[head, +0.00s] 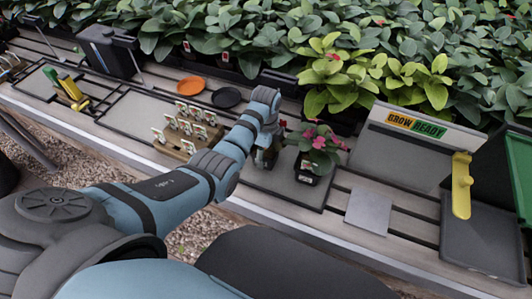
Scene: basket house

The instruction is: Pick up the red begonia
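A potted plant with pinkish-red flowers (320,142) and green leaves stands in a dark pot (307,170) with a small white label, upright on a grey mat right of the middle. A small red bloom (283,123) shows just left of it, beside my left wrist; the plant it belongs to is mostly hidden. My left arm reaches in from the lower left. My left gripper (266,157) points down just left of the pink-red plant's pot, by the hidden plant. Its fingers are too small and dark to read. My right gripper is out of view.
A wooden rack of white labels (188,127) stands left of my gripper. An orange saucer (191,86) and a black saucer (227,97) lie behind. A "GROW READY" sign (416,124), a yellow-handled tool (461,185) and a black tray (482,240) are right. Dense foliage borders the back.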

